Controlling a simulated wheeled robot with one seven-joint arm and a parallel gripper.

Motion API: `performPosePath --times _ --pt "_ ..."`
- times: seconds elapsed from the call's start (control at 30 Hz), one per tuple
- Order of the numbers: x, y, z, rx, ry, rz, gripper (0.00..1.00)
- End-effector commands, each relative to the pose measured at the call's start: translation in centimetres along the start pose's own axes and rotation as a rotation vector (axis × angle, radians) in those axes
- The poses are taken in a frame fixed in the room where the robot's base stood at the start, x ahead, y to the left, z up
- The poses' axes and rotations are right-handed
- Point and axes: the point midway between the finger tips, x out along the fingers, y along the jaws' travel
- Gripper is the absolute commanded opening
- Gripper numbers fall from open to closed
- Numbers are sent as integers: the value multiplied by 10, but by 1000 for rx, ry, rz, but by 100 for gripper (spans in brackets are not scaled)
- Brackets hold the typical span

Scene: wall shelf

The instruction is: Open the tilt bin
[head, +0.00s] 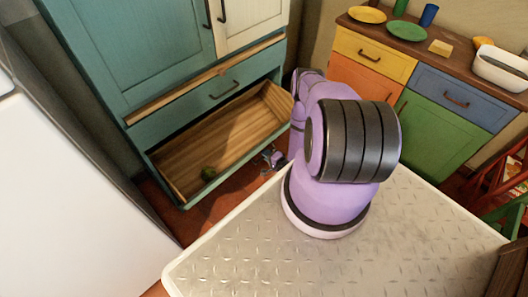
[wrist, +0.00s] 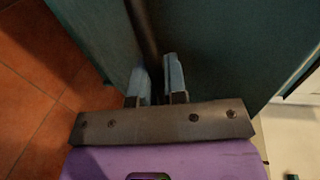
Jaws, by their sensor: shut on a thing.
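The tilt bin (head: 228,128) is at the bottom of the teal cabinet. It stands open, leaning outward, with its wooden inside showing. My gripper (head: 272,157) is low at the outer side of the bin's front, partly hidden by the front edge and my arm. In the wrist view my gripper (wrist: 157,82) is shut on a dark bar handle (wrist: 143,30) that runs along a teal panel. The handle is hidden in the head view.
Above the bin is a teal drawer (head: 215,92) with a dark handle, shut. A white appliance (head: 70,190) stands at the left. Colourful cabinets (head: 430,125) with plates and cups on top are at the right. Tiled floor (wrist: 40,95) shows beside the gripper.

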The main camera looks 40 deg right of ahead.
Motion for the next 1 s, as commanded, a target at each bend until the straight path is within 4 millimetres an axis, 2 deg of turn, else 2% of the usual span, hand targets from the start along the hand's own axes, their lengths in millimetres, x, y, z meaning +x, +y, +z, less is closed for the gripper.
performPosePath --times 0.4,0.43,0.5,0.53,0.83,1.0 --pt "0 0 0 1 -1 -2 0" --pt "0 0 0 1 -1 -2 19" --pt "0 0 0 1 -1 -2 35" --pt "0 0 0 1 -1 -2 37" --pt "-1 0 0 0 0 -2 37" --pt "-18 0 -1 0 0 0 37"
